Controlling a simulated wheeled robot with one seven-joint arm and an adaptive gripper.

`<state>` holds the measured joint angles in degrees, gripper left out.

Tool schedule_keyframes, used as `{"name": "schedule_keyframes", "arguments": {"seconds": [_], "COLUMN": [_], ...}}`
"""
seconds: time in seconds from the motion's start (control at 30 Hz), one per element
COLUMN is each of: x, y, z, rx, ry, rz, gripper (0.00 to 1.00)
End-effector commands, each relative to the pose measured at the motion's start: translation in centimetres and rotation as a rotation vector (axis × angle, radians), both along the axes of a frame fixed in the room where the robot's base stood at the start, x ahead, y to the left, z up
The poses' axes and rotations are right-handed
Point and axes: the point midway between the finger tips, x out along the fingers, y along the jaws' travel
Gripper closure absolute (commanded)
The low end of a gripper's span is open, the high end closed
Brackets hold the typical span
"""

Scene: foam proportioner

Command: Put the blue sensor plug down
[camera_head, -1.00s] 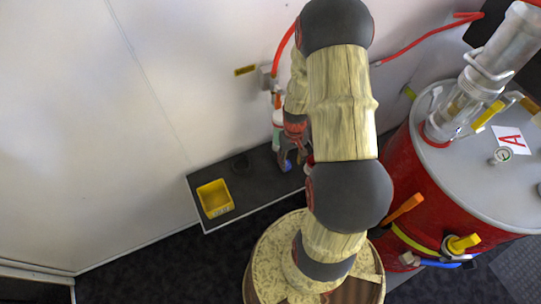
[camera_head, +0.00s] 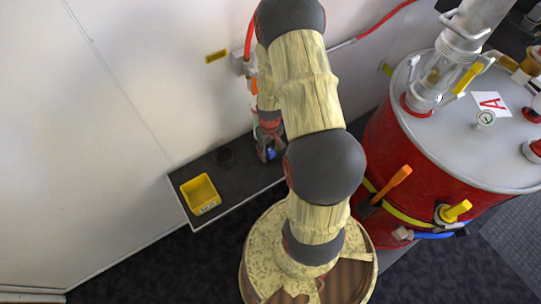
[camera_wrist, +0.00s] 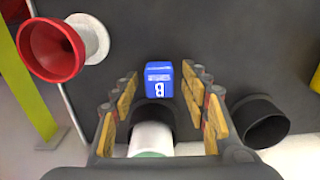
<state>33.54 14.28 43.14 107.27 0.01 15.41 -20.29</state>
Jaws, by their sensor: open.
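The blue sensor plug (camera_wrist: 159,80), a small blue block with a white "B" label, stands on the dark shelf (camera_wrist: 230,40) in the wrist view. My gripper (camera_wrist: 161,88) is open, with its padded fingers on either side of the plug and visible gaps between. In the head view the plug is a small blue patch (camera_head: 271,153) at my gripper (camera_head: 269,148), partly hidden by it. The dark shelf (camera_head: 222,180) runs along the wall there.
A white cylinder (camera_wrist: 152,136) with a dark collar shows between my fingers, nearer the wrist camera. A red funnel-shaped piece (camera_wrist: 52,50) is at left, a black cup (camera_wrist: 261,122) at right. A yellow bin (camera_head: 200,193) sits on the shelf; a red drum (camera_head: 400,150) stands right.

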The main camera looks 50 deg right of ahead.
Motion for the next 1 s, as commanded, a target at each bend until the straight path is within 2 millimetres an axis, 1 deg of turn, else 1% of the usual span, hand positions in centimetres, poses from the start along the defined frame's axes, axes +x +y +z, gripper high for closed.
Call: {"name": "schedule_keyframes", "arguments": {"seconds": [0.2,1.0], "x": [0.07,0.07], "y": [-0.06,-0.07], "z": [0.02,0.04], "rx": [-0.001,-0.001], "ry": [-0.002,-0.002], "rz": [-0.001,-0.001], "gripper": [0.55,1.00]}}
